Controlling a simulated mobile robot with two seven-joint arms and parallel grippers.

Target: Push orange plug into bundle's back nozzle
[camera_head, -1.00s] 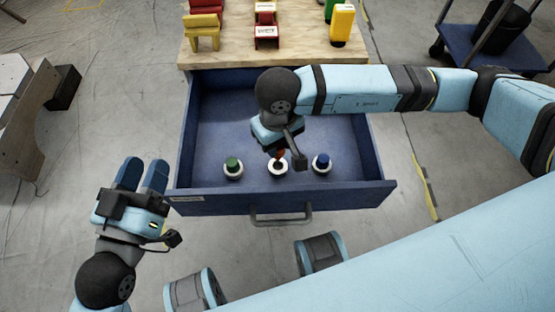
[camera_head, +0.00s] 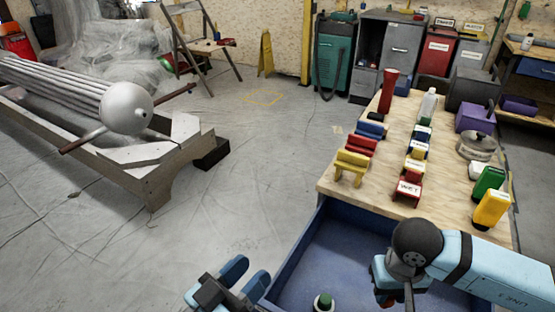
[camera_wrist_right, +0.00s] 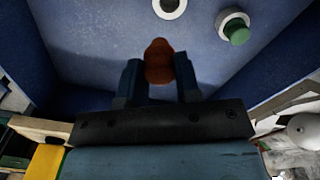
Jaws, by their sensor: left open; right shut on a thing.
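The orange plug (camera_wrist_right: 158,62) is between the fingers of my right gripper (camera_wrist_right: 160,80) in the right wrist view, above the drawer floor and apart from an empty white ring (camera_wrist_right: 170,8). In the head view my right gripper (camera_head: 388,296) is over the drawer, with the plug barely visible. The bundle (camera_head: 55,88) of long grey tubes lies at the far left, with a rounded pale end cap (camera_head: 126,108) facing the room. A small bump shows on the cap; which nozzle is the back one I cannot tell. My left gripper (camera_head: 238,282) is open and empty, left of the drawer.
The open blue drawer (camera_head: 335,250) holds a green plug (camera_head: 324,302) in a white ring. The wooden worktop (camera_head: 385,190) above it carries blocks and bottles. A wooden cradle (camera_head: 150,170) supports the bundle. Sheeted floor between cradle and drawer is clear.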

